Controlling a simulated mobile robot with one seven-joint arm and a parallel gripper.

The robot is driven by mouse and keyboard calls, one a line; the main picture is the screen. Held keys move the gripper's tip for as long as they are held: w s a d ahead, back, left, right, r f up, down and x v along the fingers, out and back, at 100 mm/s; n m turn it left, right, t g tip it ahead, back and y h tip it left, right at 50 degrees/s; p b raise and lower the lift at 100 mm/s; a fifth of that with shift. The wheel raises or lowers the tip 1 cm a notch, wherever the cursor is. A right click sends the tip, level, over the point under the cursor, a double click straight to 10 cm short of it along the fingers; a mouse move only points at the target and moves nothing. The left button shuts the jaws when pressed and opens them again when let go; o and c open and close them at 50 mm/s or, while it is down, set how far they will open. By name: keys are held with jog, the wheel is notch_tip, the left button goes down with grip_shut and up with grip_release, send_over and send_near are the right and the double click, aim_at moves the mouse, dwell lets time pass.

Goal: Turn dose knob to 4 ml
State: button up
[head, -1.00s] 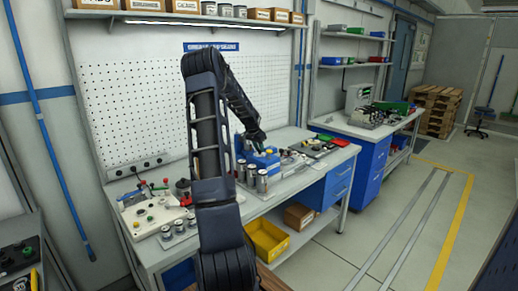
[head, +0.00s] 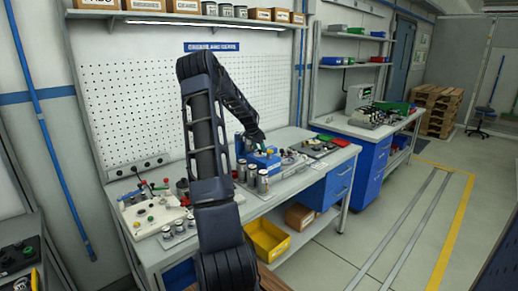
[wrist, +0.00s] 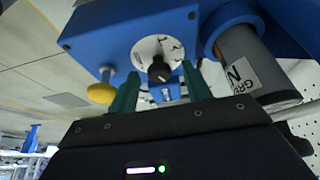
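The dose knob (wrist: 159,70) is a small black knob on a round white dial (wrist: 158,52) with dark marks. The dial sits on the face of a blue machine (wrist: 105,40), which also shows on the bench in the head view (head: 262,160). My gripper (wrist: 158,92) has two green fingers, set apart on either side below the knob. The knob lies between and just beyond the fingertips, with no clear contact.
A yellow knob (wrist: 102,92) sticks out left of the dial. A grey cylinder with a white label (wrist: 250,68) is close on the right. Several metal canisters (head: 262,182) stand in front of the machine. A white control panel (head: 150,215) lies on the left of the bench.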

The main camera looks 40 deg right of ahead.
jog(key=shift+r, duration=0.1)
jog(key=v, duration=1)
jog(key=shift+a+r, duration=0.25)
dwell(0.3)
jog(key=s+a+r+n+t+y, duration=0.1)
jog(key=s+a+r+n, duration=0.15)
jog(key=a, duration=0.85)
jog(key=s+a+r+n+t+y, duration=0.1)
jog(key=s+a+r+n, duration=0.2)
jog(key=a, duration=0.8)
jog(key=s+a+r+n+t+y, duration=0.1)
jog(key=s+a+r+n, duration=0.3)
jog(key=a, duration=0.7)
jog(key=s+a+f+n+t+y, duration=0.1)
jog(key=s+a+n, duration=0.7)
jog(key=s+a, duration=1)
jog(key=a, duration=0.4)
jog(key=shift+s+f+t, duration=0.2)
jog(key=shift+s+t, duration=0.1)
jog(key=shift+s, duration=0.1)
